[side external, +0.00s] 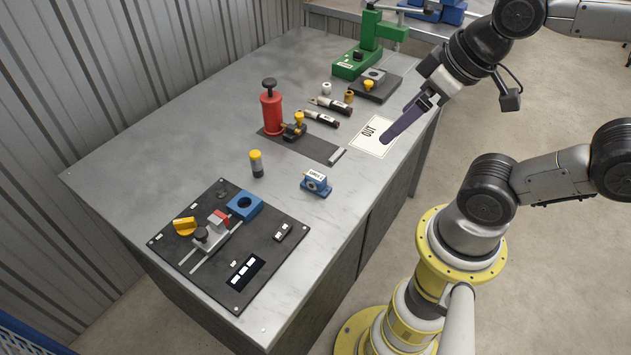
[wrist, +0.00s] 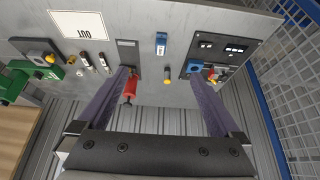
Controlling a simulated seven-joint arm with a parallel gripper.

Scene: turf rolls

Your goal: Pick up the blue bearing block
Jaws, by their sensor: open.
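The blue bearing block (side external: 316,184), with a white label on top and a round bore in its face, sits on the bare grey bench top. It stands right of the black panel. In the wrist view, the blue bearing block (wrist: 161,43) lies beyond the fingertips, roughly midway between them. My gripper (side external: 388,138) is above the bench's right side near the OUT card, well up and apart from the block. Its two long purple fingers are spread wide and empty in the wrist view (wrist: 160,76).
A black panel (side external: 215,285) carries a blue holed square (side external: 246,206), a yellow knob and switches. A yellow-topped cylinder (side external: 256,164) and a red press (side external: 272,112) stand behind the block. The OUT card (side external: 373,136) and a green press (side external: 357,62) lie farther back.

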